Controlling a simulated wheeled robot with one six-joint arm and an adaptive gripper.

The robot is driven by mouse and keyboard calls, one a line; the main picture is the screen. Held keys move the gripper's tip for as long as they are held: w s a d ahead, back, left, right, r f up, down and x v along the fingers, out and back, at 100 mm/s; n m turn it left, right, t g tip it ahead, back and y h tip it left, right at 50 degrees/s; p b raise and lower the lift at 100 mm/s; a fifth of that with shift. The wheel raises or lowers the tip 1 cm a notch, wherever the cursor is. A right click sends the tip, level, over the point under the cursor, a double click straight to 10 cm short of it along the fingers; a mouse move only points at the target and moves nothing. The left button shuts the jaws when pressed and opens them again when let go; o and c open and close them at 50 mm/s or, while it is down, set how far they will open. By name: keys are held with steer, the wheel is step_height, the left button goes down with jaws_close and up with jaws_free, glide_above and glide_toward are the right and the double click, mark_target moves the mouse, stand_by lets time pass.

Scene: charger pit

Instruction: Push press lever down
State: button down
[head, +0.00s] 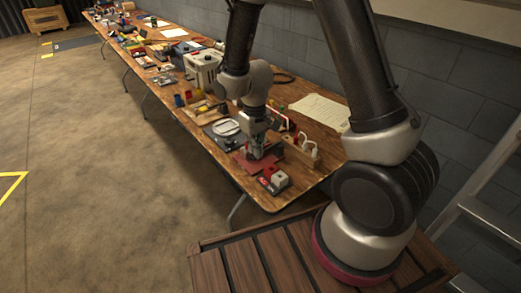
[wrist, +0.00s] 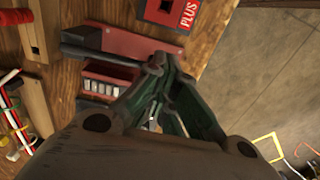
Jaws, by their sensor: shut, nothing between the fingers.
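My gripper (head: 256,150) is shut and empty, pointing down over the near end of the long workbench. In the wrist view its fingertips (wrist: 158,66) meet beside the end of a dark rod (wrist: 98,55), which lies along a red plate (wrist: 145,44). The rod with its dark block at the left looks like the press lever, but I cannot tell for certain. Whether the fingertips touch it is also unclear. In the head view my gripper hides most of this spot; only a reddish flat piece (head: 247,166) shows beneath it.
A red-and-grey box marked PLUS (wrist: 172,10) sits close to the fingertips, near the bench edge. A red holder with pale slots (wrist: 106,80) is on the other side. A wooden rack (head: 300,152) stands to the right. The floor left of the bench is clear.

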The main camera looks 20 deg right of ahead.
steer(key=shift+r, duration=2.9)
steer(key=shift+s+d, duration=0.15)
steer(key=shift+s, duration=0.2)
steer(key=s+d+r+m+t, duration=0.1)
steer(key=s+d+r+t, duration=0.1)
steer(key=s+d+r, duration=0.5)
steer(key=s+d+r+m+t, duration=0.2)
steer(key=s+d+r, duration=0.5)
steer(key=s+r, duration=0.4)
step_height(320, 180, up, 5)
steer(key=shift+s+d+f+m, duration=0.1)
steer(key=shift+s+d+m, duration=0.05)
steer(key=shift+d+m, duration=0.15)
